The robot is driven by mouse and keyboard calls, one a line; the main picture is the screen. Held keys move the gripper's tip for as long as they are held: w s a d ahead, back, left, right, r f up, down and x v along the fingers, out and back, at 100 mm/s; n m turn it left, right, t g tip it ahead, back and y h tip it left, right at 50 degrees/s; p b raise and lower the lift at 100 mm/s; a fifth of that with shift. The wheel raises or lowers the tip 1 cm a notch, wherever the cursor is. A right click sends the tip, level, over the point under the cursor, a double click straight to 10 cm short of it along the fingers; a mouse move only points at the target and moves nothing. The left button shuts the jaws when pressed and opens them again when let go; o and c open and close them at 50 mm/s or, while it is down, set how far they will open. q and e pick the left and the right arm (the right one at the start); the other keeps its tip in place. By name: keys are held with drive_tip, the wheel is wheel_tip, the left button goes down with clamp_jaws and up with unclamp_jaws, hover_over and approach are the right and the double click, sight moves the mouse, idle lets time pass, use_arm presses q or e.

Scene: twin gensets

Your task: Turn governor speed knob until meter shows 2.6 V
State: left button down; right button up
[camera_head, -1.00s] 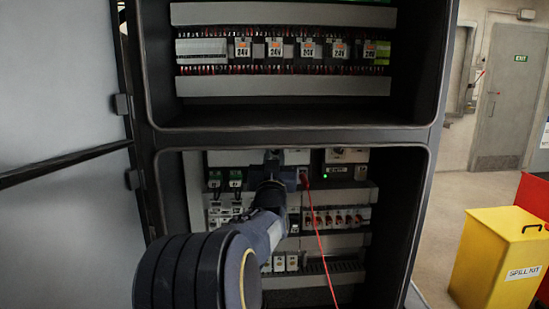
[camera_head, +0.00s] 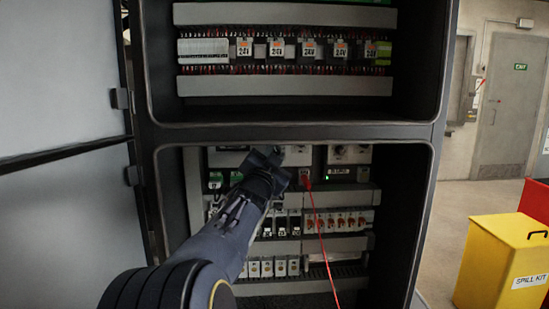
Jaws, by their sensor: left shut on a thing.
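My left gripper (camera_head: 268,157) is in the lower bay of the open cabinet, up against a light-faced module (camera_head: 297,156) in the top row. It is shut on a small part there, which I take to be the governor speed knob. The knob itself is hidden behind the jaws. The gripper is rolled at a slant. A red test lead (camera_head: 317,222) is plugged in just right of the gripper and hangs down. No meter reading can be made out. My right gripper is not in view.
A similar module (camera_head: 349,154) with a green light below it sits to the right. Rows of breakers (camera_head: 338,220) and terminals lie below. The cabinet door (camera_head: 60,220) stands open at left. A yellow spill kit bin (camera_head: 500,262) stands on the floor at right.

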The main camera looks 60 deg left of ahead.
use_arm(q)
drive_tip(key=shift+r+m+h+p, duration=0.1)
drive_tip(key=shift+m+h+p, duration=0.45)
drive_tip(key=shift+m, duration=0.65)
drive_tip(key=c, duration=1.3)
unclamp_jaws()
drive_tip(key=b+v, duration=0.1)
drive_tip(key=v, duration=0.7)
drive_tip(key=shift+a, duration=0.1)
drive_tip(key=shift+w, duration=0.1)
